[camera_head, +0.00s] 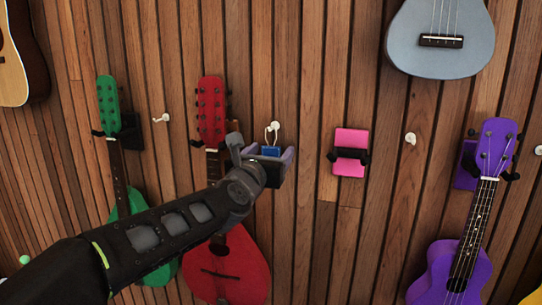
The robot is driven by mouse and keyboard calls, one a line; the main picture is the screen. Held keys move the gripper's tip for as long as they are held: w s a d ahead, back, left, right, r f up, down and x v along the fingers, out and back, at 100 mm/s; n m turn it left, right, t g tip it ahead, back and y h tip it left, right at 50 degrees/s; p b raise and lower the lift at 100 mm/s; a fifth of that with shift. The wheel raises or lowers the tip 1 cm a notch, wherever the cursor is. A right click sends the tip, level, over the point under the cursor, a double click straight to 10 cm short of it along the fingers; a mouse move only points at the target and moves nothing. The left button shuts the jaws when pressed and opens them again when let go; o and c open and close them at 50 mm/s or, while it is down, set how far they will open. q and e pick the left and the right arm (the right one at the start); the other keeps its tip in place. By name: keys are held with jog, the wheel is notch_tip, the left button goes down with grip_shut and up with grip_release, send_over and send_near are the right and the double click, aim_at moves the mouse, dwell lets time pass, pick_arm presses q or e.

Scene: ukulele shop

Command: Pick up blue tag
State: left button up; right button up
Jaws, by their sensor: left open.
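A small blue tag (271,151) hangs by a pale string loop from a white hook (273,128) on the wood-slat wall, right of the red instrument's neck. Its lower part is hidden behind my left gripper. My left gripper (270,153) is open, with its fingers on either side of the tag in the picture. I cannot tell whether they touch it. My right gripper is not in view.
A red instrument (235,270) hangs partly behind my left arm, with a green one (110,110) further left. A pink holder (350,152) and a purple ukulele (448,270) are to the right. A grey-blue ukulele (440,60) hangs above. Bare wall lies below the pink holder.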

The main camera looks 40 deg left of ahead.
pick_arm(q)
jog(key=shift+w+a, duration=0.15)
jog(key=shift+w, duration=0.3)
jog(key=shift+c, duration=0.6)
jog(key=c, duration=1.3)
jog(key=shift+r, duration=0.15)
